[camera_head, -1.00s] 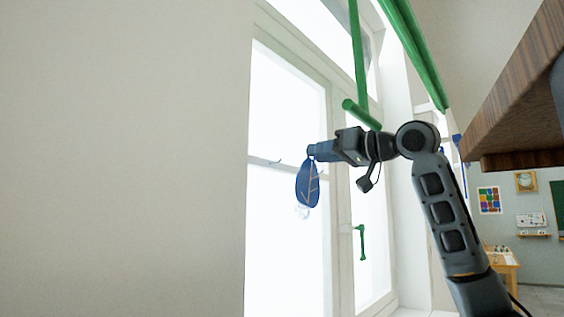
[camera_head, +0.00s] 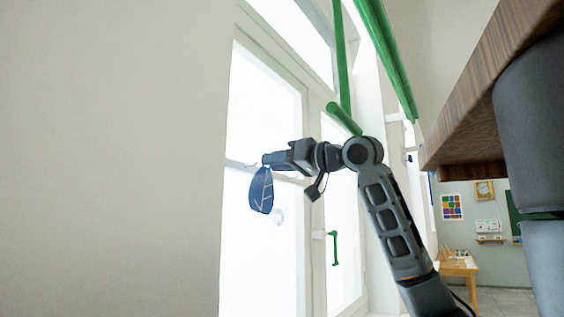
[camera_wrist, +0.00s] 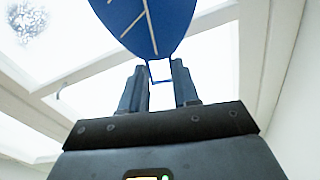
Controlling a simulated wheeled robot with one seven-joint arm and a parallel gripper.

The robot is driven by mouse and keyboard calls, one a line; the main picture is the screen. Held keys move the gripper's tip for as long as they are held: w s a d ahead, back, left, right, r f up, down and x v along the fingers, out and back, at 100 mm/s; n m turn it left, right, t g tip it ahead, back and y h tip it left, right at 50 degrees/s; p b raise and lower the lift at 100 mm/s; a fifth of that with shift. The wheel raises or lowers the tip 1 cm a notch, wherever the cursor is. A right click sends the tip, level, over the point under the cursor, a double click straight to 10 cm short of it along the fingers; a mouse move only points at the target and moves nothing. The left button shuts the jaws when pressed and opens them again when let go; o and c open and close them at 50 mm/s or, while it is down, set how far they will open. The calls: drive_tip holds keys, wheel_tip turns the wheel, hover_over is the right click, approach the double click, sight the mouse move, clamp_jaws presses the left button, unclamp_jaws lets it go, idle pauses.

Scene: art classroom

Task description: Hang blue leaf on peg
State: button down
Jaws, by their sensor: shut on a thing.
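The blue leaf (camera_head: 260,192) has pale veins and hangs tip down below my gripper (camera_head: 267,160) in the head view, in front of the bright window. My gripper is shut on the small loop at the leaf's end. In the wrist view, the leaf (camera_wrist: 152,22) lies beyond the fingertips (camera_wrist: 160,76), with its loop between them. A thin hooked peg (camera_wrist: 60,92) sticks out from the window's crossbar, left of the gripper and apart from the leaf in that view. In the head view the peg is close to the fingertips and hard to separate from the bar.
The white window frame (camera_head: 310,130) stands behind my gripper. A green handle (camera_head: 335,248) and green bars (camera_head: 343,60) are to the right. A pale snowflake-like decoration (camera_wrist: 27,22) is on the glass. A brown wooden board (camera_head: 480,110) overhangs at right. A plain wall fills the left.

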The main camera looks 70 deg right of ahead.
drive_tip(key=shift+f+x, duration=0.15)
drive_tip(key=shift+x, duration=1)
drive_tip(key=shift+f+x, duration=0.15)
drive_tip(key=shift+x, duration=1)
drive_tip(key=shift+w+d+f, duration=0.1)
drive_tip(key=shift+w+f, duration=0.25)
drive_tip(key=shift+w, duration=0.3)
drive_tip(key=c, duration=0.8)
unclamp_jaws()
drive_tip(key=shift+o, duration=0.2)
drive_tip(key=shift+b+v, duration=1)
drive_tip(key=shift+v, duration=2.9)
drive_tip(key=shift+f, duration=0.15)
